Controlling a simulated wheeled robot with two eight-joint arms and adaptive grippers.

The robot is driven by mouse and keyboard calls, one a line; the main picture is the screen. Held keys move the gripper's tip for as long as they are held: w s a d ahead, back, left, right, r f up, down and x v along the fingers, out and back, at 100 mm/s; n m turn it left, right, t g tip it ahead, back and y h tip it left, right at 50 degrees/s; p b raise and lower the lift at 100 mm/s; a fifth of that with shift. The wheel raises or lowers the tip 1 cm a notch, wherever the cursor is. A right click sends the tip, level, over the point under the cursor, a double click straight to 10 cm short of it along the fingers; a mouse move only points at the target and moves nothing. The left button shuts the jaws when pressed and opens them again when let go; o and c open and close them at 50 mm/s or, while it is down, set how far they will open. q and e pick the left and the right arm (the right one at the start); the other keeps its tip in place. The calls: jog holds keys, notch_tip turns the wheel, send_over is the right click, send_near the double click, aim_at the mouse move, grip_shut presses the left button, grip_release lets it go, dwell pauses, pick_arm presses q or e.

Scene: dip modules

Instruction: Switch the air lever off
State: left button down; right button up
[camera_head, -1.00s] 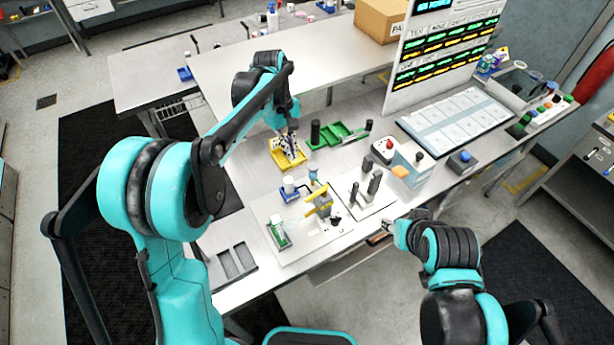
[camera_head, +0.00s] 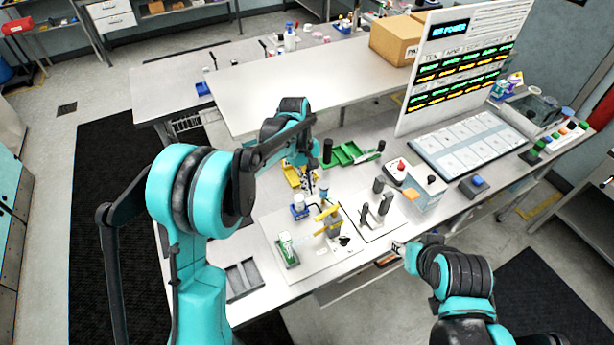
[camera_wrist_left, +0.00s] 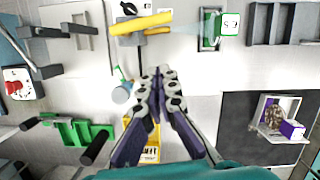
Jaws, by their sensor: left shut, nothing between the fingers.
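A yellow lever (camera_head: 326,213) sits on a grey block on a pale plate (camera_head: 318,262) near the table's front; I take it to be the air lever. It shows as a long yellow bar in the left wrist view (camera_wrist_left: 141,22), lying crosswise near the top. My left gripper (camera_head: 312,192) is shut and empty, behind the lever and apart from it. In the wrist view its fingertips (camera_wrist_left: 161,73) point toward the bar with a gap between. My right gripper (camera_head: 399,248) is by the table's front edge, right of the plate; its fingers are too small to read.
A small blue container with a white top (camera_head: 299,206) stands close to my left gripper. A yellow tray (camera_head: 291,175) and a green tray (camera_head: 350,153) lie behind. Dark upright posts (camera_head: 383,204) stand right of the lever. A grey tray (camera_head: 243,278) is at the front left.

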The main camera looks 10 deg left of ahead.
aim_at(327, 213)
pick_arm(q)
jog(key=s+d+f, duration=0.3)
jog(key=f, duration=0.1)
jog(key=shift+s, duration=0.2)
